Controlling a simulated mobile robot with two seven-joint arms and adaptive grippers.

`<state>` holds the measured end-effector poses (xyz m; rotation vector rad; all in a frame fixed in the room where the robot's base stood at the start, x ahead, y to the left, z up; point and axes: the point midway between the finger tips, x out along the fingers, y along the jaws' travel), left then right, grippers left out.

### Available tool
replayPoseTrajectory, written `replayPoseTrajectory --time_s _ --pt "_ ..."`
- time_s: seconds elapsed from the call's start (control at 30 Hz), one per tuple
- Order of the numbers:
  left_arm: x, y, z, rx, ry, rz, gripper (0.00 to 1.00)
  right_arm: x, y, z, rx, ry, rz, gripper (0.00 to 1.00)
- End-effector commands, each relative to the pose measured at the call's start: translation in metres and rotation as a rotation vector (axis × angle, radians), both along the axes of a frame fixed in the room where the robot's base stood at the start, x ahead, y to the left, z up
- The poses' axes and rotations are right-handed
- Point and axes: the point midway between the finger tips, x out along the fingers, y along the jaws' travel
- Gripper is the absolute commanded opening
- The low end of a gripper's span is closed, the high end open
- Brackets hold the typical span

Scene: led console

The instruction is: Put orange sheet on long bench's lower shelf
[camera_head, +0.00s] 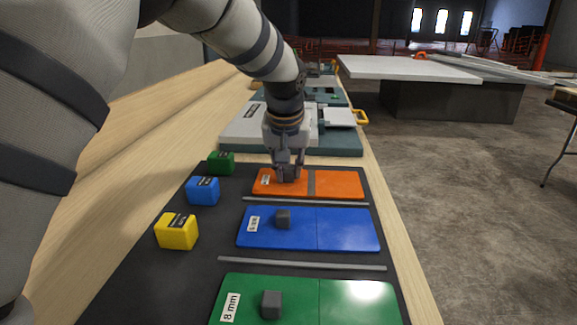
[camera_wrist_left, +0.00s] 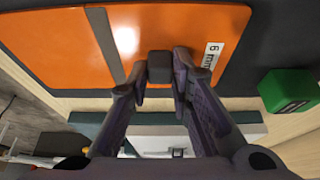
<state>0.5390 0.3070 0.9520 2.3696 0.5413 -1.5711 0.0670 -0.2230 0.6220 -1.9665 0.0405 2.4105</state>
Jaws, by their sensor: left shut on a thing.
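The orange sheet (camera_head: 338,183) lies flat on a dark mat at the far end of a row of coloured sheets. A "6 mm" label and a grey knob (camera_wrist_left: 160,66) on the sheet show in the left wrist view, with the orange surface (camera_wrist_left: 60,45) around them. My left gripper (camera_head: 287,176) points down over the sheet's left half. Its fingers (camera_wrist_left: 158,78) are shut on the grey knob. The sheet appears to rest on the mat. I see no lower shelf in either view. My right gripper is not in view.
A blue sheet (camera_head: 345,229) and a green sheet (camera_head: 355,303), both with grey knobs, lie nearer. Yellow (camera_head: 177,232), blue (camera_head: 203,191) and green (camera_head: 221,163) blocks stand left. Equipment sits behind. A pale-topped table (camera_head: 410,68) stands back right; the floor (camera_head: 480,220) at right is clear.

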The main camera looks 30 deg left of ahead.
Motion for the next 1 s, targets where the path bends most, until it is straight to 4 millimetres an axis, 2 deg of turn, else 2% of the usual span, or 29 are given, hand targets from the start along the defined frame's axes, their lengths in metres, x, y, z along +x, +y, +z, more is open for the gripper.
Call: replayPoseTrajectory --time_s 0.03,0.1,0.43,0.53,0.73,0.93,0.97,1.0 --pt "0.000 0.000 0.000 0.001 0.001 -0.001 0.26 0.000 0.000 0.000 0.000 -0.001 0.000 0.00" --pt "0.000 0.000 0.000 0.001 0.001 -0.001 0.40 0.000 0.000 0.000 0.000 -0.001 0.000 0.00" --pt "0.000 0.000 0.004 0.000 -0.001 0.000 0.40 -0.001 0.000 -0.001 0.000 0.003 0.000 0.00" --pt "-0.006 -0.003 0.025 0.001 -0.007 0.000 0.40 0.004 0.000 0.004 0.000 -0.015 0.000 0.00" --pt "-0.026 -0.013 0.080 0.002 -0.013 -0.001 0.40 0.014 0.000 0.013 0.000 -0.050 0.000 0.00" --pt "-0.040 -0.019 0.109 0.000 -0.003 0.000 0.40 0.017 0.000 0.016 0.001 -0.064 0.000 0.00" --pt "-0.040 -0.019 0.112 0.000 -0.002 0.001 0.44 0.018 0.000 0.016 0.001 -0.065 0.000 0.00" --pt "-0.042 -0.017 0.112 -0.020 0.000 0.024 0.53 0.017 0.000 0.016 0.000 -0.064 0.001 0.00"
